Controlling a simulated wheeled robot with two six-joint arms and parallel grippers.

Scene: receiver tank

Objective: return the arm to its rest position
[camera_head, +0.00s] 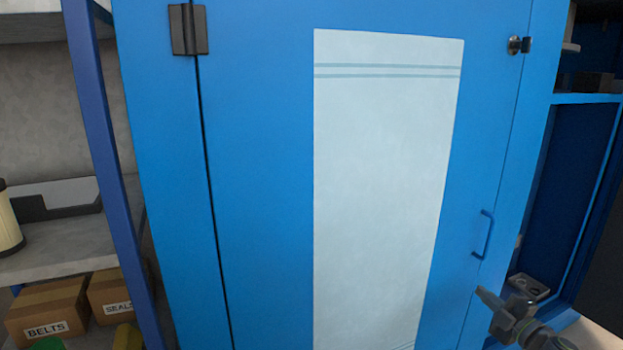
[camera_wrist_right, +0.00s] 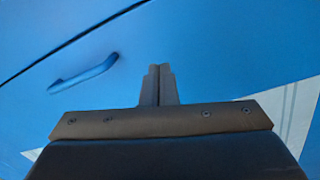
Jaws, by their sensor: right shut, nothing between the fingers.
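My right gripper (camera_head: 481,292) is at the lower right of the head view, in front of the blue door and below its handle. In the right wrist view its two fingers (camera_wrist_right: 157,72) are together with nothing between them. The blue bar handle (camera_head: 483,234) is on the right side of the door; it also shows at the upper left of the right wrist view (camera_wrist_right: 86,74), apart from the fingers. The blue door (camera_head: 262,200) looks shut, with a pale panel (camera_head: 385,180) on it. My left gripper is not in view.
Shelves with cardboard boxes (camera_head: 48,305) stand at the left. A blue cabinet frame (camera_head: 588,99) stands at the right, close to my right arm.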

